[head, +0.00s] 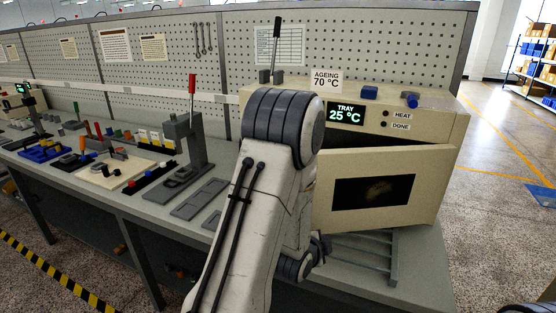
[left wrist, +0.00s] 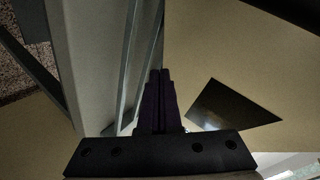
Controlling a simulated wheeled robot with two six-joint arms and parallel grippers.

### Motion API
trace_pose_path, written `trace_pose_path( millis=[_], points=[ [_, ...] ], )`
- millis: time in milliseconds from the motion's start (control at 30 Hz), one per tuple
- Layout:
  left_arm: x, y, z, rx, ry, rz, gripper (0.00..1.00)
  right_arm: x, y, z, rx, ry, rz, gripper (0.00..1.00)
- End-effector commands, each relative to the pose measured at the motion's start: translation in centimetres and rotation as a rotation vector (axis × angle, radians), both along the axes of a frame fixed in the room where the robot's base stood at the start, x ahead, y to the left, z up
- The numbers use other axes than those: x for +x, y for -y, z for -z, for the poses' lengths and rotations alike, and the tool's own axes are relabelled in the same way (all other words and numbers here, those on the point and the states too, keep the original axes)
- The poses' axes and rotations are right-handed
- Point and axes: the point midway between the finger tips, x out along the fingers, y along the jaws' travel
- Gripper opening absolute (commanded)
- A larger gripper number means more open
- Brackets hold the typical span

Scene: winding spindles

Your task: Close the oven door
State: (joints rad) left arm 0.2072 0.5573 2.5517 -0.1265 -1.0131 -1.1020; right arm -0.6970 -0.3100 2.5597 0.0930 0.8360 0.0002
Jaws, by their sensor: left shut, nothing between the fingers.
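The oven (head: 400,97) stands at the right end of the bench, its display reading TRAY 25 °C. Its beige door (head: 425,205) with a dark window (head: 375,190) stands partly open, with a dark gap above its right part. The door also fills the right of the left wrist view (left wrist: 225,60), with its window (left wrist: 235,105) low in it. My left gripper (left wrist: 160,75) is shut and empty, its fingertips close to the door; contact cannot be told. In the head view my left arm hides the fingertips and the door's left part. My right gripper is out of view.
A grey rail rack (head: 365,250) lies on the bench below the door. A lever press (head: 185,145) and grey plates (head: 200,198) stand left of my arm. Blue items (head: 370,92) sit on the oven top. The floor right of the bench is open.

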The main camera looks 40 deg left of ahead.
Motion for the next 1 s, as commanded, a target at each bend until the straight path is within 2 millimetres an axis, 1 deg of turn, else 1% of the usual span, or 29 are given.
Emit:
trace_pose_path(
  millis=[33, 100, 200, 300, 433, 533, 600, 700, 767, 867, 1000],
  points=[
    [-0.2, -2.6, -1.6, 0.054, 0.043, -0.023, 0.0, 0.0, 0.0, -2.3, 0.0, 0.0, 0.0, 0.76],
    [-0.5, -5.3, -2.8, 0.138, 0.116, -0.039, 0.0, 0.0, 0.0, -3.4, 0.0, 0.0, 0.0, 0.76],
    [-1.4, -8.7, -4.5, 0.251, 0.202, -0.076, 0.0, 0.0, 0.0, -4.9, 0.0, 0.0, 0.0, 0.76],
    [-2.8, -11.6, -6.1, 0.355, 0.268, -0.12, 0.0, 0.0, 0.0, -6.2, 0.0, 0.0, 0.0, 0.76],
    [-4.9, -14.5, -7.8, 0.471, 0.326, -0.181, 0.0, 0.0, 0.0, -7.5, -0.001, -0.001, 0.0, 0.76],
    [-6.1, -15.9, -8.8, 0.534, 0.356, -0.216, 0.0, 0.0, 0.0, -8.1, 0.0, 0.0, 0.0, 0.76],
    [-6.7, -16.5, -9.3, 0.563, 0.369, -0.231, 0.0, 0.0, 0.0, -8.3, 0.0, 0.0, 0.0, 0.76],
    [-6.8, -16.9, -9.5, 0.585, 0.381, -0.24, 0.0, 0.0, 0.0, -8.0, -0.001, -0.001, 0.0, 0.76],
    [-6.6, -16.8, -9.3, 0.587, 0.384, -0.237, 0.0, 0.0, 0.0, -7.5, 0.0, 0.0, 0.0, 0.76],
    [-5.9, -16.5, -9.0, 0.583, 0.389, -0.227, 0.0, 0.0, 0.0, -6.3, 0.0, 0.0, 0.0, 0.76],
    [-4.8, -16.6, -8.6, 0.581, 0.39, -0.221, 0.0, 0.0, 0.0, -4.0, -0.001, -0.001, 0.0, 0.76]
  ],
)
